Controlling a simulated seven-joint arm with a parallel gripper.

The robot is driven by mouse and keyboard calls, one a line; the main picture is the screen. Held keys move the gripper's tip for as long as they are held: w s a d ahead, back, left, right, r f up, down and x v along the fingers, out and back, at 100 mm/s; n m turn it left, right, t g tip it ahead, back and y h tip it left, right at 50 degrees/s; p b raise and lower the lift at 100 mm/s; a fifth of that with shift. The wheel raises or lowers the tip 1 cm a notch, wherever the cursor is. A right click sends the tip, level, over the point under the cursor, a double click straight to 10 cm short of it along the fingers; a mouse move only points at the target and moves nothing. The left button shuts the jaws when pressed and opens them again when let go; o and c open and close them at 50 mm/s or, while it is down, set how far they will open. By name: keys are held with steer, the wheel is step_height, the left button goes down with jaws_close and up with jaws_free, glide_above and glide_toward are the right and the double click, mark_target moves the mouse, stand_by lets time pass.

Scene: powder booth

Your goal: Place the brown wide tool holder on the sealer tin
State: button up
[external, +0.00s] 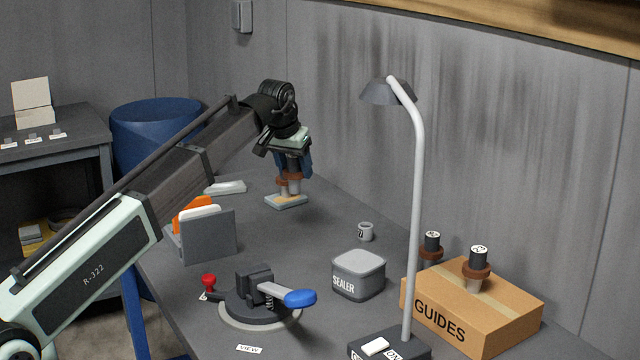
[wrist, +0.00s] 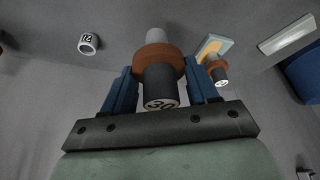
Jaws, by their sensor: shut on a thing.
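My gripper (external: 291,163) is over the far part of the bench. In the wrist view its blue fingers (wrist: 157,76) are closed around a tool holder (wrist: 158,60) with a black end marked 30, a brown collar and a grey taper pointing away. A second, smaller-looking brown-collared holder (wrist: 216,70) shows behind the right finger, by a pale blue and yellow pad (wrist: 209,46). In the external view the pad (external: 290,203) lies below my gripper. The grey sealer tin (external: 358,272) stands mid-bench, right of and nearer than my gripper, its lid bare.
A tall lamp (external: 415,200) rises right of the tin. A clamp fixture with a blue handle (external: 300,298) is left. A small grey cup (external: 366,232) stands behind.

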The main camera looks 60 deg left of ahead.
steer(key=w+d+r+m+h, duration=0.1)
steer(key=w+d+r, duration=0.1)
steer(key=d, duration=0.8)
steer(key=w+d+r+m, duration=0.2)
steer(key=w+d, duration=0.1)
steer(key=d, duration=0.7)
glide_above(359, 261)
steer(key=shift+n, duration=0.4)
steer(key=shift+f, duration=4.35)
steer(key=shift+f, duration=0.15)
steer(key=o, duration=1.4)
steer(key=shift+c, duration=0.2)
steer(key=v, duration=1.2)
steer(key=shift+s, duration=0.15)
